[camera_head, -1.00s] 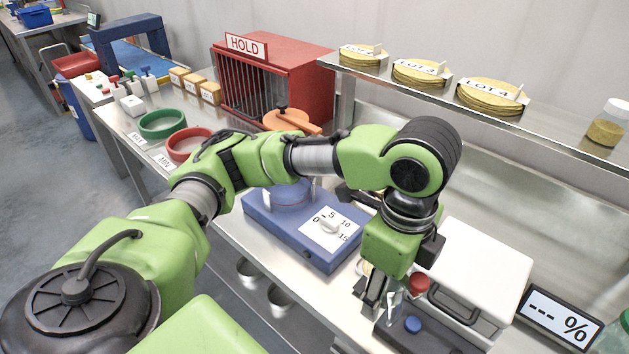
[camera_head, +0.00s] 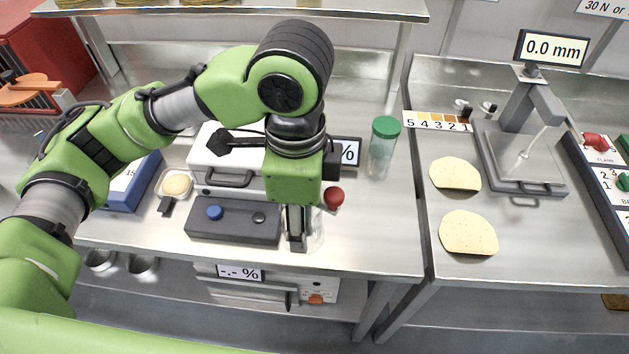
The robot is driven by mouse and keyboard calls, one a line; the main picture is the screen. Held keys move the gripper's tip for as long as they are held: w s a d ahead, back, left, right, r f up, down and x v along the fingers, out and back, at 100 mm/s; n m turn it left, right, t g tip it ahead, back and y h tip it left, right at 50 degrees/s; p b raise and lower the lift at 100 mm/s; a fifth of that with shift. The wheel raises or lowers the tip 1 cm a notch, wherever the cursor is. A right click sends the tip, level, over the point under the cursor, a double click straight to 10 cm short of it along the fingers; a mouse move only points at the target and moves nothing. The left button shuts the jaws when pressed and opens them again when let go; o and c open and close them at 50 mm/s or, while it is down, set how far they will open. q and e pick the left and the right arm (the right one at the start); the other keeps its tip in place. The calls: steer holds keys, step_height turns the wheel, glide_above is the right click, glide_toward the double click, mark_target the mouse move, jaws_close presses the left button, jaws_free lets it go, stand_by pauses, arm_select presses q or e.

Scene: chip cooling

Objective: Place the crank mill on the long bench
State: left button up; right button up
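My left gripper (camera_head: 297,240) points down above the steel bench (camera_head: 375,245), to the right of the dark box with a blue knob. It is closed around a clear-walled item with a red knob (camera_head: 334,198), which I take as the crank mill (camera_head: 317,238). The fingers and gripper body hide much of the mill. I cannot tell whether its bottom touches the bench. Which bench is the long one is not marked. My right gripper is not in view.
The dark box (camera_head: 233,229), a white lidded device (camera_head: 222,155) and a green-capped jar (camera_head: 383,146) stand near the gripper. Past a gap, the right bench (camera_head: 500,260) bears two chips (camera_head: 468,233) and a gauge (camera_head: 525,150). The first bench's front right is clear.

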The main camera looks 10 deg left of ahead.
arm_select(q)
steer(key=w+d+f, duration=0.2)
steer(key=w+f, duration=0.1)
steer(key=w+d+f+p, duration=0.1)
steer(key=w+d+f, duration=0.1)
steer(key=w+f, duration=0.1)
steer(key=w+d+f, duration=0.1)
steer(key=w+f, duration=0.2)
steer(key=w, duration=0.2)
steer(key=shift+w+d+p, duration=0.15)
steer(key=shift+d+p, duration=0.15)
steer(key=shift+d, duration=0.1)
steer(key=shift+w+d+f, duration=0.1)
steer(key=shift+w+f, duration=0.1)
step_height(320, 180, down, 3)
steer(key=shift+p, duration=0.65)
steer(key=shift+f, duration=0.15)
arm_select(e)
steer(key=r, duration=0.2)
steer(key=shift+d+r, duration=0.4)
arm_select(q)
steer(key=o, duration=1.3)
steer(key=shift+f, duration=0.15)
